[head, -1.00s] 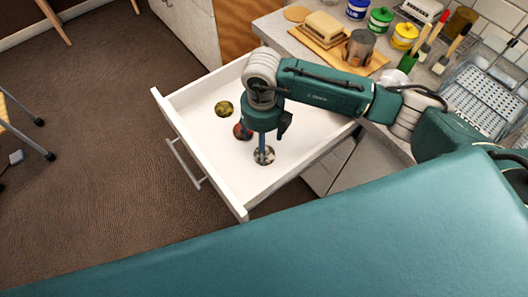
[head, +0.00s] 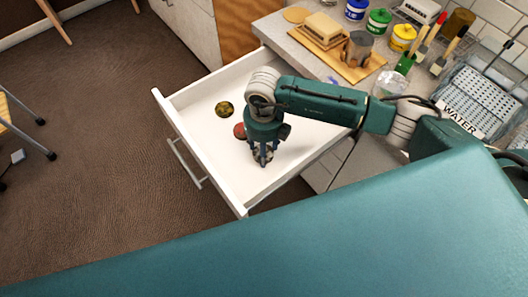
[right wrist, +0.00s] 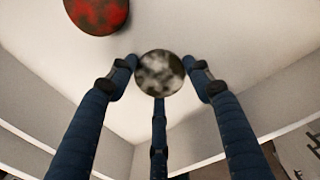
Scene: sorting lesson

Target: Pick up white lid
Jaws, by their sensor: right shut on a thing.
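The white lid, a small round disc mottled white and black, is in the open white drawer (head: 205,158). In the right wrist view the lid (right wrist: 160,73) sits between the fingertips of my right gripper (right wrist: 160,80), which is shut on it. In the head view my right gripper (head: 263,157) points down into the drawer near its front corner and mostly hides the lid. I cannot tell whether the lid is clear of the drawer floor. My left gripper is not in view.
A red lid (head: 239,130) lies in the drawer close to the gripper; it also shows in the right wrist view (right wrist: 97,14). A dark yellow lid (head: 224,109) lies farther left. The counter holds a wooden board (head: 362,71), jars, brushes and a rack labelled WATER (head: 482,98).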

